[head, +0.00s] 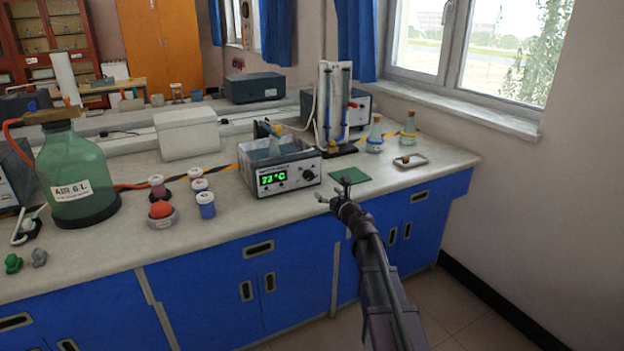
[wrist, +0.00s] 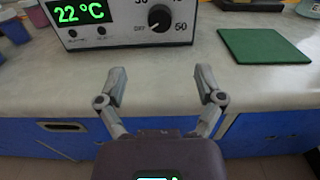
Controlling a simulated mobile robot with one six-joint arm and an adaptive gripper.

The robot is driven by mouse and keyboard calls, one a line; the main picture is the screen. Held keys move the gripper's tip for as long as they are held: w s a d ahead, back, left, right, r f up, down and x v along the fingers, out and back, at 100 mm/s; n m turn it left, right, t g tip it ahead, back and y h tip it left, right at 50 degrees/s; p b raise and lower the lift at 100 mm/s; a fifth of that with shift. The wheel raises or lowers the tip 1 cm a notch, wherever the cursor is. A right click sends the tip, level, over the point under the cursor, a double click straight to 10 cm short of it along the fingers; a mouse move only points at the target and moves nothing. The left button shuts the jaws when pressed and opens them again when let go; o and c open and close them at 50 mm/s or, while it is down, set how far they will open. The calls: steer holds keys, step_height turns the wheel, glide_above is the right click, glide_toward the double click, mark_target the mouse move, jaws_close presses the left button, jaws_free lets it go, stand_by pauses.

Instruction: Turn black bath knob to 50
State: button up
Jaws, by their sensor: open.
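The water bath (head: 280,168) stands on the bench with a grey front panel and a green display, which reads 22 °C in the wrist view (wrist: 80,12). Its black knob (head: 308,174) sits at the right of the panel and also shows in the wrist view (wrist: 160,18). Marks beside the knob include OFF at lower left, 30 at upper left and 50 at lower right. My gripper (head: 334,190) is open and empty before the bench's front edge. In the wrist view (wrist: 160,84) its fingers are apart, below the knob and not touching it.
A green mat (head: 350,179) lies right of the bath. Several small jars (head: 201,190) and a red-topped item (head: 161,212) stand left. A glass apparatus (head: 335,110) and flasks (head: 375,135) are behind. Bare bench lies between my gripper and the panel.

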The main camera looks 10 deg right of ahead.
mark_target(311, 177)
steer(key=x, duration=1.1)
steer(key=shift+w+a+f, duration=0.1)
steer(key=shift+w+a, duration=0.05)
steer(key=shift+w, duration=0.2)
steer(key=c, duration=1.1)
steer(key=shift+c, duration=0.2)
